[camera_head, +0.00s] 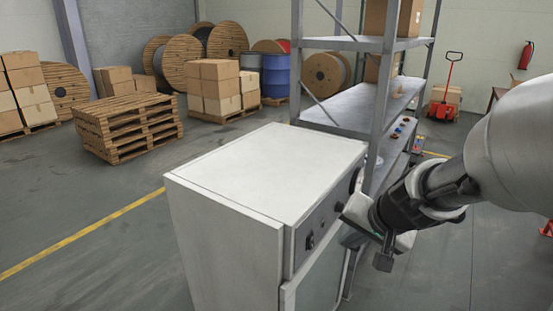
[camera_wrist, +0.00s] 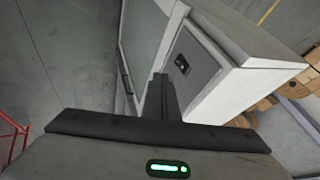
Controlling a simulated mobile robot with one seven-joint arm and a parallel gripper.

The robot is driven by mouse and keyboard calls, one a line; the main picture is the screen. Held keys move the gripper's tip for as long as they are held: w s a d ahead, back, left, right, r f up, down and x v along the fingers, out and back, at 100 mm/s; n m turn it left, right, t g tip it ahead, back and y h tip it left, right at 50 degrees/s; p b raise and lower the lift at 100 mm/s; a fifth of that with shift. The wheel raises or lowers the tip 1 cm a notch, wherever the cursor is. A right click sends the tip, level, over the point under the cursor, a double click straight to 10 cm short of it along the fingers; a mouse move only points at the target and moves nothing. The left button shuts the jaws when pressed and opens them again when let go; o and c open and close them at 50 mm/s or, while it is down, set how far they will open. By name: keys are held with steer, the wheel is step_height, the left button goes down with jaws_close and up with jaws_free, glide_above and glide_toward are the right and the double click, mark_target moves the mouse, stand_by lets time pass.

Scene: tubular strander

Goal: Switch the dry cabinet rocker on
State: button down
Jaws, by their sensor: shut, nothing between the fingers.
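The dry cabinet (camera_head: 260,170) is a white box with a dark grey control panel (camera_head: 322,225) along the top of its front. The rocker (camera_head: 310,241) is a small black switch on that panel. In the wrist view the rocker (camera_wrist: 182,64) sits on the panel, with a small light mark; I cannot read its position. My gripper (camera_wrist: 160,78) is shut and empty, its fingertips appearing just below and left of the rocker. In the head view my gripper is in front of the panel, right of the rocker; its fingertips are not clear, and I cannot tell whether they touch anything.
A grey metal shelf rack (camera_head: 365,105) stands right behind the cabinet. A wooden pallet stack (camera_head: 127,125) stands on the floor to the left. The floor left of the cabinet is open, crossed by a yellow line (camera_head: 80,235). A glazed door (camera_wrist: 143,30) lies below the panel.

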mark_target(311, 242)
steer(key=w+a+f+b, duration=0.1)
steer(key=w+a+f, duration=0.3)
steer(key=w+f, duration=0.3)
steer(key=shift+w+a+f, duration=0.35)
steer(key=shift+w+f, duration=0.05)
steer(key=shift+f, duration=0.45)
steer(key=shift+w+a+r+b, duration=0.1)
steer(key=shift+w+r+b, duration=0.1)
steer(key=shift+r+b, duration=0.65)
steer(key=shift+f, duration=0.1)
